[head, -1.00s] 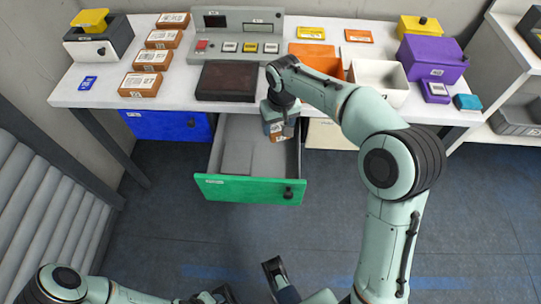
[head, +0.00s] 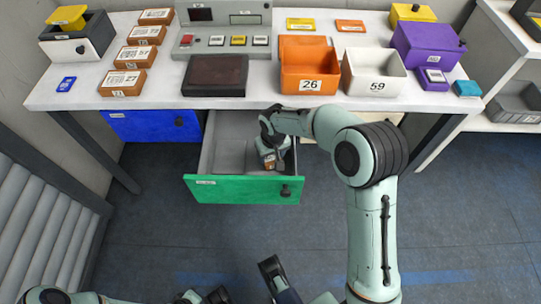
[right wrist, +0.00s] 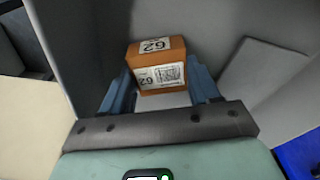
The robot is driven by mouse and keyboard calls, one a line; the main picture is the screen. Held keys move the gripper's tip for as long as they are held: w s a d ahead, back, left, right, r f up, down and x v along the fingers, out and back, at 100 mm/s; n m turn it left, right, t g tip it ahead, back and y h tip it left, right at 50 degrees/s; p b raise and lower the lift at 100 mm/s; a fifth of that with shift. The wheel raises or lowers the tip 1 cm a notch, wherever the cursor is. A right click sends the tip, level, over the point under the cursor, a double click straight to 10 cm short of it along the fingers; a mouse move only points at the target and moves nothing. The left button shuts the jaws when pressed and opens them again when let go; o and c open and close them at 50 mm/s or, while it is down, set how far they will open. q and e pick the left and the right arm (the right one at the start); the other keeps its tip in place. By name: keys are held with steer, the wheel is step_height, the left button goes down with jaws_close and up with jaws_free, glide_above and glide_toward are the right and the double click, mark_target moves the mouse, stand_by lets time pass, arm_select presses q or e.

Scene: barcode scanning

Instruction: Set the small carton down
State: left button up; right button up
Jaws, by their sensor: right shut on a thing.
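The small carton is an orange-brown box with white labels reading 62 (right wrist: 158,68). In the right wrist view it sits between the two blue fingers of my right gripper (right wrist: 160,88), which is shut on it. In the head view my right gripper (head: 271,156) reaches down inside the right part of the open green-fronted drawer (head: 240,191), with the carton (head: 269,165) mostly hidden under it. I cannot tell whether the carton touches the drawer floor. My left gripper is only partly in view at the bottom edge, and its jaws cannot be judged.
The white table (head: 150,98) stands above the drawer. It holds several brown cartons (head: 123,82), a dark pad (head: 215,75), an orange bin (head: 309,72), a white bin (head: 373,74) and a purple bin (head: 428,46). The drawer's left part is clear. A closed blue drawer (head: 157,126) is beside it.

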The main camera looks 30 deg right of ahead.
mark_target(273, 161)
arm_select(q)
steer(key=shift+w, duration=0.1)
arm_select(e)
steer(key=shift+f, duration=0.15)
steer(key=shift+f, duration=0.15)
steer(key=o, duration=1.2)
steer(key=shift+c, duration=0.2)
arm_select(q)
steer(key=shift+w+a+f, duration=0.1)
steer(key=s+d+r+g+p, duration=0.1)
steer(key=s+d+r+p, duration=0.1)
steer(key=s+r+p, duration=0.1)
steer(key=shift+s+d+r+g+h, duration=0.2)
steer(key=shift+s+r+g+h, duration=0.1)
steer(key=shift+s, duration=0.6)
arm_select(e)
step_height(273, 161, up, 12)
steer(key=s, duration=0.1)
steer(key=shift+s+r, duration=0.2)
steer(key=shift+a, duration=0.1)
